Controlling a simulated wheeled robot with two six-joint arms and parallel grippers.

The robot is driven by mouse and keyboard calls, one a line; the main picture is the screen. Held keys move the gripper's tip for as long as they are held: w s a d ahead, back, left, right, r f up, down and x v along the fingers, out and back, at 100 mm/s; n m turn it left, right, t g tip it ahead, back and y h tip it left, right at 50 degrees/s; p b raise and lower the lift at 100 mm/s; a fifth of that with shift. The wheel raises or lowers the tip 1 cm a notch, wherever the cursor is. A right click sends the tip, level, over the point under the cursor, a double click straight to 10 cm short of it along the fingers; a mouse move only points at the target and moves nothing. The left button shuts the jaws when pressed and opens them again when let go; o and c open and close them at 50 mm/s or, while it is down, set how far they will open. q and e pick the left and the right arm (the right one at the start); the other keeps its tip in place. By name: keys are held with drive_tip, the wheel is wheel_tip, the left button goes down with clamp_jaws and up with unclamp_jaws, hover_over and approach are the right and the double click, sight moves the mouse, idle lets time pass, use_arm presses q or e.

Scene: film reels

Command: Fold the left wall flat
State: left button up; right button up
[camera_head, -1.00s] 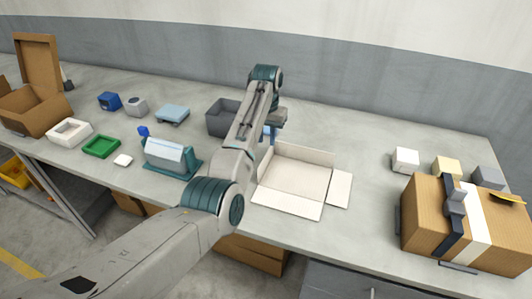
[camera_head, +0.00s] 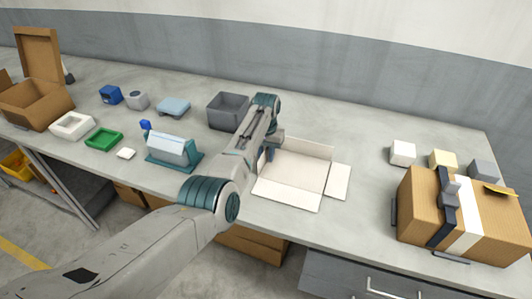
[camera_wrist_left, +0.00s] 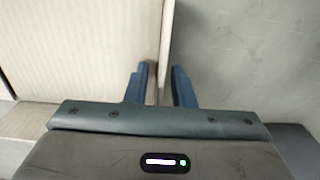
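The open white carton (camera_head: 292,172) lies on the workbench. Its right flap (camera_head: 338,181) and front flap (camera_head: 287,193) lie folded outward, and its back wall (camera_head: 305,148) stands up. My left gripper (camera_head: 263,160) is low at the carton's left side, where my arm hides much of the left wall. In the left wrist view its two blue fingers (camera_wrist_left: 162,88) are apart, one on each side of the left wall (camera_wrist_left: 165,45), seen nearly edge-on. A gap shows beside the wall. My right gripper is in neither view.
A grey bin (camera_head: 228,109) stands just behind left of my arm. A teal stand with a white roll (camera_head: 173,148) is to the left. A taped cardboard box (camera_head: 425,205) is at the right. Bench between carton and box is clear.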

use_arm(q)
clamp_jaws()
drive_tip(key=shift+a, duration=0.1)
drive_tip(key=shift+w+a+h, duration=0.1)
drive_tip(key=shift+a+h, duration=0.1)
drive_tip(key=shift+h, duration=0.5)
drive_tip(key=shift+a+g+h, duration=0.25)
drive_tip(key=shift+g+h, duration=0.25)
drive_tip(key=shift+h, duration=0.1)
drive_tip(key=shift+w+a+f+h+b, duration=0.15)
drive_tip(key=shift+a+f+h+b, duration=0.1)
drive_tip(key=shift+h+b, duration=0.45)
drive_tip(key=h+b, duration=0.1)
drive_tip(key=g+h+b, duration=0.1)
drive_tip(key=shift+w+a+f+b, duration=0.1)
drive_tip(key=shift+a+f+b, duration=0.05)
drive_tip(key=shift+a+b, duration=0.15)
drive_tip(key=shift+h+b, duration=0.35)
drive_tip(key=shift+h, duration=0.05)
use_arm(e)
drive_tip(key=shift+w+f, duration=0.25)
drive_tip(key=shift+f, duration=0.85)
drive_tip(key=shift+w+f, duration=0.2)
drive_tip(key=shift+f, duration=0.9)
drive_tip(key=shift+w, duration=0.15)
